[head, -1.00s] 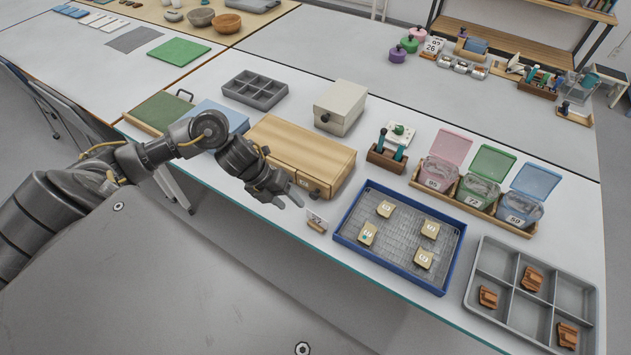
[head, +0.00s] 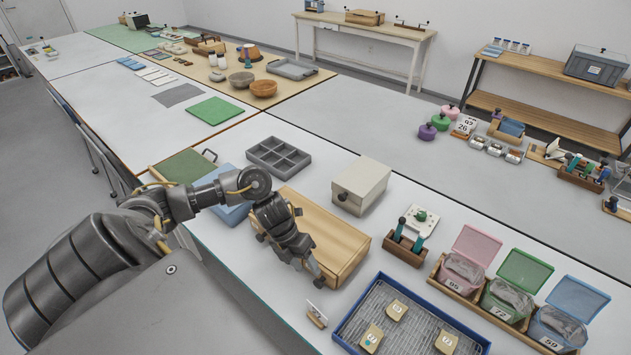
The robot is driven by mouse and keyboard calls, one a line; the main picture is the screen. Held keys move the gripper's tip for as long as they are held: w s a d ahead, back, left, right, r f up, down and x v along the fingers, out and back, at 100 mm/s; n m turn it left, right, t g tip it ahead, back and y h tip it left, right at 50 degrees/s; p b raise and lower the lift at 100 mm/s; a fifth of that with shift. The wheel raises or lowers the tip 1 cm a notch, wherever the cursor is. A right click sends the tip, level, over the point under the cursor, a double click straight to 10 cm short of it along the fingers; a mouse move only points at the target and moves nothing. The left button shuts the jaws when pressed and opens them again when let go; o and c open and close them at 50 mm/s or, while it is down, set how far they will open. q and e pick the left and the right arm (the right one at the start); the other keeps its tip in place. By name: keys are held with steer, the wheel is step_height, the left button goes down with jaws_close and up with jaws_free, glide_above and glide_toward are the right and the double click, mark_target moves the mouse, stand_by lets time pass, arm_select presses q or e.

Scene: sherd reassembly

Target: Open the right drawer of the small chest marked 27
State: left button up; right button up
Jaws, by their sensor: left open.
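The small chest (head: 338,232) is a light wooden box near the front edge of the table, in the middle of the head view. Its drawer fronts face me and are mostly hidden behind my left arm and gripper. I cannot make out the right drawer's knob or its number, or see any drawer pulled out. My left gripper (head: 309,272) is open at the right part of the chest's front, fingers pointing down. I cannot tell whether it touches the chest. My right gripper is not in view.
A small card in a stand (head: 316,316) is in front of the chest, close to my gripper. A blue-rimmed tray (head: 350,322) lies to the right. A grey-white box (head: 362,186) stands behind the chest, and a grey compartment tray (head: 279,157) behind left.

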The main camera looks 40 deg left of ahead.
mark_target(315, 282)
arm_select(q)
steer(key=x, duration=0.5)
steer(key=shift+d+f+p, duration=0.2)
steer(key=shift+p, duration=0.1)
steer(key=shift+w+d+f, duration=0.1)
steer(key=shift+d+f, duration=0.1)
steer(key=shift+f, duration=0.35)
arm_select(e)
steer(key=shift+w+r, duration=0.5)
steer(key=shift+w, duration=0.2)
